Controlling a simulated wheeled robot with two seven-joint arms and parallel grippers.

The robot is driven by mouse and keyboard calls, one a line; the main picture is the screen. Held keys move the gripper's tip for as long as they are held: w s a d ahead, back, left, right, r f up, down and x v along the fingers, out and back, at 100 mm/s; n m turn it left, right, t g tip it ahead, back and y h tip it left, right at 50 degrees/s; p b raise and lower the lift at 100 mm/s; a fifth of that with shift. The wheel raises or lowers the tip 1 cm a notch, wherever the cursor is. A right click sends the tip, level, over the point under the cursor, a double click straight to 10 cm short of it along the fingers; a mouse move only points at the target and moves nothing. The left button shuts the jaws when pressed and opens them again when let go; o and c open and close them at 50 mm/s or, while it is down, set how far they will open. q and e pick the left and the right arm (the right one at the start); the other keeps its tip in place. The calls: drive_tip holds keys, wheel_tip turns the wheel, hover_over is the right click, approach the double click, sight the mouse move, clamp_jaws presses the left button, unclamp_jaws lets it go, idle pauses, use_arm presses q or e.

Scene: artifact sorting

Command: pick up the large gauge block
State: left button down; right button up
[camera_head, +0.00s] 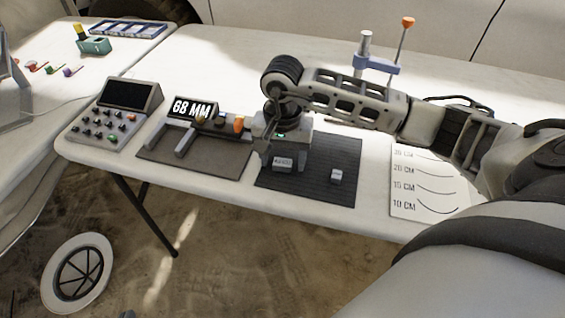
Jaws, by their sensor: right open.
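The large gauge block (284,165) is a small grey metal block with faint markings. It lies on a dark ribbed mat (310,188) near the table's front edge. A smaller grey block (336,176) lies to its right on the same mat. My left gripper is not in view.
A measuring device with a "68 MM" display (191,107) stands on another dark mat to the left. Further left is a grey button console (102,112). A white card with curves (425,185) lies right. A post stand (365,62) stands behind my right arm.

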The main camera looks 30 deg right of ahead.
drive_tip(key=c, duration=1.1)
drive_tip(key=shift+r, duration=0.1)
drive_tip(key=shift+r, duration=0.5)
drive_tip(key=s+a+r, duration=0.3)
drive_tip(key=r, duration=0.1)
drive_tip(key=s+a+r, duration=0.3)
drive_tip(key=r, duration=0.1)
drive_tip(key=s+a+r, duration=0.3)
drive_tip(key=s+r, duration=0.1)
drive_tip(key=shift+s+a, duration=0.1)
drive_tip(key=shift+a, duration=0.2)
